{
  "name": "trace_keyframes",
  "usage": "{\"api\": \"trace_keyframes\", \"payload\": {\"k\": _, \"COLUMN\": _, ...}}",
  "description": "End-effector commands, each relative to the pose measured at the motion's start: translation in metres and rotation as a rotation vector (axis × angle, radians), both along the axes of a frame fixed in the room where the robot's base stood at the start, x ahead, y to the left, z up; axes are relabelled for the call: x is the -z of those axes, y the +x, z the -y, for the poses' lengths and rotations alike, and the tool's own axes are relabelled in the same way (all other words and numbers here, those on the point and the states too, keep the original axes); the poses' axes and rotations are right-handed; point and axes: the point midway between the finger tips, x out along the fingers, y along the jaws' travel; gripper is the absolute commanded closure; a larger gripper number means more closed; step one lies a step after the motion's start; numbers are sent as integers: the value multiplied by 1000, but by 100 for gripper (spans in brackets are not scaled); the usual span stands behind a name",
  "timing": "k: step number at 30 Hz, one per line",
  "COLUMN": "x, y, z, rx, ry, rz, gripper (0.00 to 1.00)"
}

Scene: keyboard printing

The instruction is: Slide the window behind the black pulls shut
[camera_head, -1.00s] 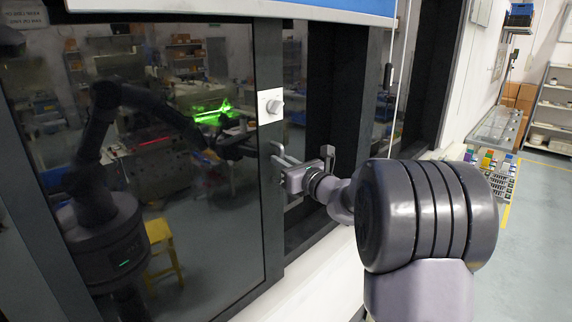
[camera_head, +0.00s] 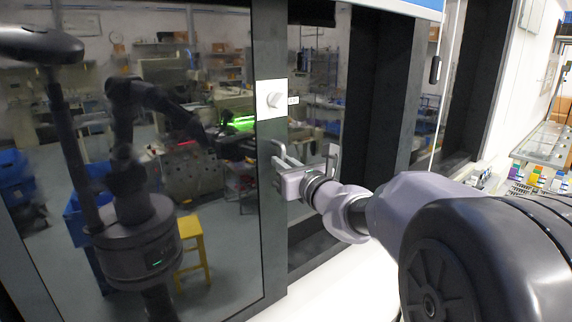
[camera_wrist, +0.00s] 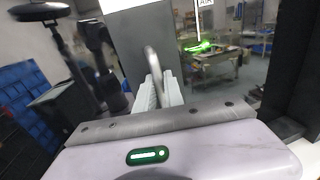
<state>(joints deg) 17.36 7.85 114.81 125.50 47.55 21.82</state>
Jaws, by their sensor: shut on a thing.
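The window (camera_head: 225,235) is a large dark reflective pane at left in the head view, with a dark upright frame (camera_head: 271,235) along its right edge. A U-shaped pull (camera_head: 279,149) stands out from that frame; it looks grey in this light. My gripper (camera_head: 281,180) is at the pull, its fingers shut on it. In the wrist view the pull's bar (camera_wrist: 152,62) rises between the two pale fingers (camera_wrist: 158,93). A second pull-like handle (camera_head: 333,158) shows just behind my gripper; its mounting is partly hidden.
A wide dark post (camera_head: 372,95) stands to the right. A white ledge (camera_head: 325,285) runs below. The yellow stool and dark arm in the pane look like reflections.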

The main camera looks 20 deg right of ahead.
Motion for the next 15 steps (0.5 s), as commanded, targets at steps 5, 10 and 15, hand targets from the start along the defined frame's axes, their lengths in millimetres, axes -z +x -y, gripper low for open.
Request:
{"api": "trace_keyframes", "payload": {"k": 5, "x": 2, "y": 0, "z": -1, "rx": -3, "ry": -2, "rz": -4, "gripper": 78}}
{"api": "trace_keyframes", "payload": {"k": 10, "x": 1, "y": 0, "z": -1, "rx": -2, "ry": -1, "rz": -2, "gripper": 78}}
{"api": "trace_keyframes", "payload": {"k": 15, "x": 1, "y": 0, "z": -1, "rx": -2, "ry": -1, "rz": -1, "gripper": 78}}
